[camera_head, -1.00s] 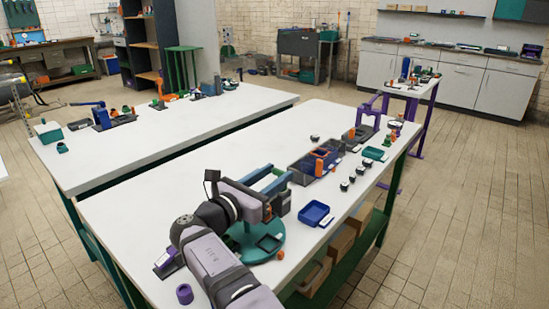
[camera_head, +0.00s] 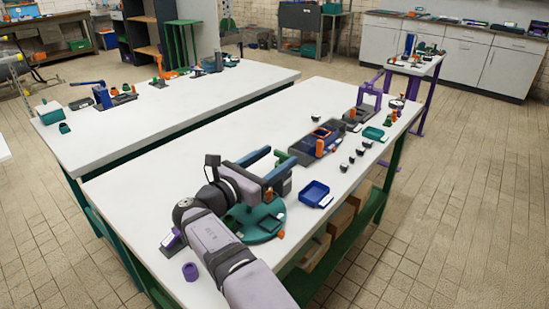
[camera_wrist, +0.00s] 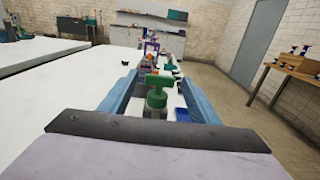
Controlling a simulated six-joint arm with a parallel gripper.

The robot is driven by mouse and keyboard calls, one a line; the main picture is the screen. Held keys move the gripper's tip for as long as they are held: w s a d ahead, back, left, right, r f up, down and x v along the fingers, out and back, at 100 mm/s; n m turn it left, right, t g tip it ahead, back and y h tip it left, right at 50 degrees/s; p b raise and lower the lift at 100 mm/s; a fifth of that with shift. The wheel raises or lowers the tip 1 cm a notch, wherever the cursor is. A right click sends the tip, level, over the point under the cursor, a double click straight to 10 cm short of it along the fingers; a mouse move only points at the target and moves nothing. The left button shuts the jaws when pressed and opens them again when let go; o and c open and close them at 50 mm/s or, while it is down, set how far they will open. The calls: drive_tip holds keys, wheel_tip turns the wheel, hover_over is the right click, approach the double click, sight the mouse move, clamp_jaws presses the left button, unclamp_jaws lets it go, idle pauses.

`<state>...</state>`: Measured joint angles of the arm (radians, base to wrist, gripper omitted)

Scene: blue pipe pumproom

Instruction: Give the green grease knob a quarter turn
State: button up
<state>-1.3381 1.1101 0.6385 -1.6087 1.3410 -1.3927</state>
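In the wrist view a green knob (camera_wrist: 157,92) with a wide top stands upright between the blue fingers of my gripper (camera_wrist: 160,82). There is a gap on both sides of it. I cannot tell whether its top is level with the fingertips or beyond them. In the head view my gripper (camera_head: 282,160) is open over the near white table, pointing towards its far right.
A teal round stand (camera_head: 262,232) is below my gripper. A blue tray (camera_head: 315,193), a dark bin (camera_head: 307,153) and several small blocks line the table's right side. A purple ring (camera_head: 190,271) lies near the front edge. The table's left part is clear.

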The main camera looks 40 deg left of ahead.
drive_tip(key=shift+s+r, duration=0.1)
drive_tip(key=shift+r, duration=0.05)
drive_tip(key=s, duration=0.7)
idle(0.6)
